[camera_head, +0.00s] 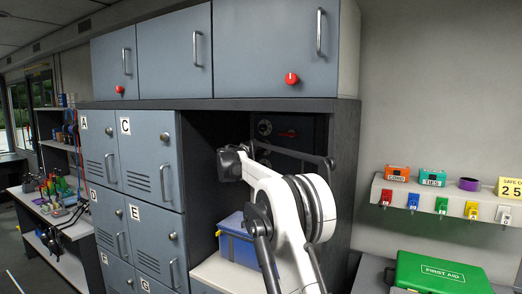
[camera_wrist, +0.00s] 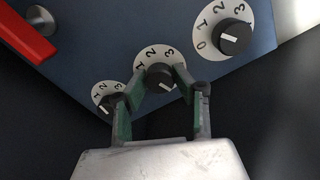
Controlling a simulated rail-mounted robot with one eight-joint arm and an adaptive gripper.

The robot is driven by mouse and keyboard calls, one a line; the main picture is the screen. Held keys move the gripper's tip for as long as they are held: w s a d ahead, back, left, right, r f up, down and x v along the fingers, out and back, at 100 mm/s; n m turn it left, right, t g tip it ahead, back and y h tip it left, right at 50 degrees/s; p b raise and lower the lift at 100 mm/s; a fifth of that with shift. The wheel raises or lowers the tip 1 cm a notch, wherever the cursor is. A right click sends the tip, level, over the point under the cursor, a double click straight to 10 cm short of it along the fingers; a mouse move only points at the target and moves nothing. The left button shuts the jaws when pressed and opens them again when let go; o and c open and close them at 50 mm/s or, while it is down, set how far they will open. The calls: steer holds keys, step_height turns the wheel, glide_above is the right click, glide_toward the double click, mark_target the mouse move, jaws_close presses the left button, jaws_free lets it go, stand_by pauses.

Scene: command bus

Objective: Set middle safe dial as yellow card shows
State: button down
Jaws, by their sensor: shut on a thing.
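The dark blue safe (camera_wrist: 110,40) has three black dials on white numbered plates. The middle dial (camera_wrist: 160,76) sits between the fingertips of my gripper (camera_wrist: 158,82), which is shut on its knob. Its white mark seems to point toward the 2–3 side; fingers and tilt make the exact number unclear. The right dial (camera_wrist: 234,38) and left dial (camera_wrist: 112,103) are apart from the grip. In the head view my arm partly hides the safe (camera_head: 318,130).
A red handle (camera_wrist: 25,35) is on the safe, away from the dials. Locker walls enclose the safe on its sides. A blue crate (camera_head: 238,240) stands below it. A key shelf (camera_head: 440,203) and green first aid case (camera_head: 440,272) are at right.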

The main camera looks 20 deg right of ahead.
steer(key=c, duration=1.4)
jaws_free()
steer(key=shift+o, duration=0.2)
steer(key=v, duration=1.2)
steer(key=s+a+f+m+g+y+b, duration=0.1)
steer(key=s+a+f+y, duration=0.25)
steer(key=s, duration=1.05)
steer(key=s+a+f+g+y+b, duration=0.2)
steer(key=s+f+y, duration=0.15)
steer(key=s, duration=1.05)
steer(key=s+a+f+y, duration=0.2)
steer(key=s+a+f, duration=0.2)
steer(key=s+f, duration=0.3)
steer(key=s+a+f+y+b, duration=0.1)
steer(key=s+a+f+y, duration=0.2)
steer(key=s, duration=0.9)
steer(key=s+a+f+m+y+b, duration=0.1)
steer(key=s+a+f+y, duration=0.1)
steer(key=s+a+f, duration=0.4)
steer(key=s+f, duration=0.4)
steer(key=f, duration=0.1)
steer(key=shift+s+a+y, duration=0.2)
steer(key=shift+a+y, duration=0.2)
